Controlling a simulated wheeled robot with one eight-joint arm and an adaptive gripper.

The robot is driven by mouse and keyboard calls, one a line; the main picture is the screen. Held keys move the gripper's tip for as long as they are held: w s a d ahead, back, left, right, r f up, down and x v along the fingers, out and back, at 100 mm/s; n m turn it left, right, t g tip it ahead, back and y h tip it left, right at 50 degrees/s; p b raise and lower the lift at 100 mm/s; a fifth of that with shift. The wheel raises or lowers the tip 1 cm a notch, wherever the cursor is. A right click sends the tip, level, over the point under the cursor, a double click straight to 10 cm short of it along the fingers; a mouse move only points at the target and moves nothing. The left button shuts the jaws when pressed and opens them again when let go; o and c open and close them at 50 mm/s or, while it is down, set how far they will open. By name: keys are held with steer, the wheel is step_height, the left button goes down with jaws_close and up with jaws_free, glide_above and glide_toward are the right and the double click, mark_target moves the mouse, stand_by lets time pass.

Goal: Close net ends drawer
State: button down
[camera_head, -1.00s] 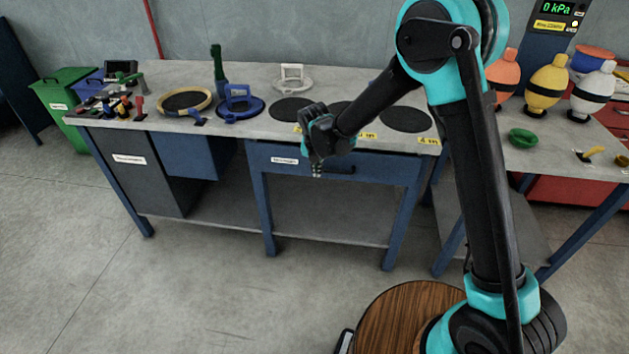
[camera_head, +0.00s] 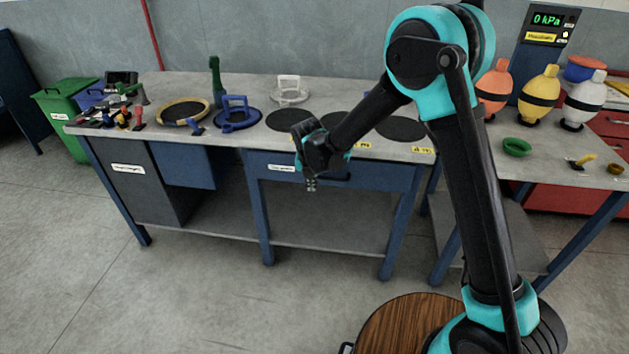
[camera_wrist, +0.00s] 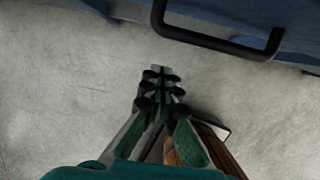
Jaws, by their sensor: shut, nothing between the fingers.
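A blue drawer (camera_head: 393,176) sits under the workbench top (camera_head: 230,133), with a white label (camera_head: 282,168) too small to read. I cannot tell whether this is the net ends drawer or how far it stands out. Its black bar handle (camera_head: 340,179) is partly hidden behind my gripper (camera_head: 311,186). My gripper is shut and empty in front of the drawer, fingers pointing down. In the wrist view, the closed fingertips (camera_wrist: 160,72) are over the floor, apart from the black handle (camera_wrist: 218,42) at the top right.
Another blue front (camera_head: 187,166) and a grey labelled cabinet (camera_head: 128,185) are at the bench's left. Tools, rings and dark discs lie on the bench. A second table (camera_head: 560,172) with floats stands right. The floor before the bench is clear.

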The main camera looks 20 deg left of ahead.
steer(key=s+a+v, duration=0.1)
steer(key=v, duration=0.9)
steer(key=w+d+r+m, duration=0.1)
steer(key=d+m, duration=0.8)
steer(key=d, duration=0.6)
steer(key=w+d+r+m, duration=0.1)
steer(key=d+r+m, duration=0.1)
steer(key=d+m, duration=1)
steer(key=s+d+f+m, duration=0.1)
steer(key=s+d+m, duration=0.3)
steer(key=d+m, duration=0.2)
steer(key=s+d+f+m+t, duration=0.1)
steer(key=s+d+m, duration=0.4)
steer(key=d, duration=0.5)
steer(key=s+d+f+m, duration=0.2)
steer(key=s+d+m, duration=0.3)
steer(key=d, duration=0.3)
steer(key=shift+f+m+h, duration=0.3)
steer(key=shift+f+m, duration=0.05)
steer(key=shift+m, duration=0.55)
